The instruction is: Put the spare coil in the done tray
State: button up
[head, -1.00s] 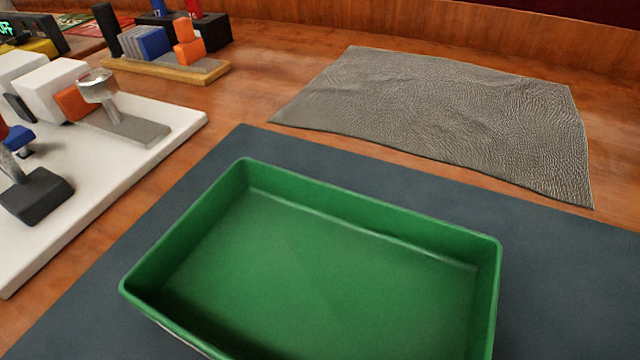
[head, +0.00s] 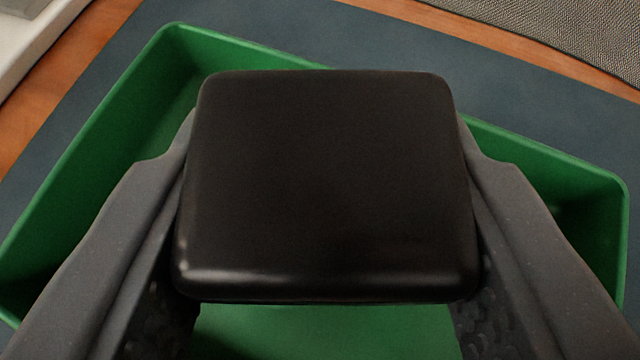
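A black, smooth block with rounded edges, which appears to be the spare coil (head: 325,185), fills the middle of the head view. My gripper (head: 328,140) is shut on it, with one grey finger pressed to its left side and one to its right. The block is held over the green done tray (head: 75,165). The tray's left wall, back rim and right corner show around the block. The block and the fingers hide much of the tray's floor; the parts I see are empty. I cannot tell how high the block is above the floor.
The tray sits on a dark blue-grey mat (head: 330,40). A grey textured cloth (head: 570,30) lies at the top right on the wooden table. The edge of a white board (head: 28,42) shows at the top left.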

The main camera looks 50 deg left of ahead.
jog(key=shift+f, duration=0.6)
jog(key=shift+r, duration=0.1)
jog(key=o, duration=1.1)
jog(key=shift+r, duration=0.1)
jog(key=p+v, duration=0.1)
jog(key=v, duration=1.1)
jog(key=shift+p, duration=0.4)
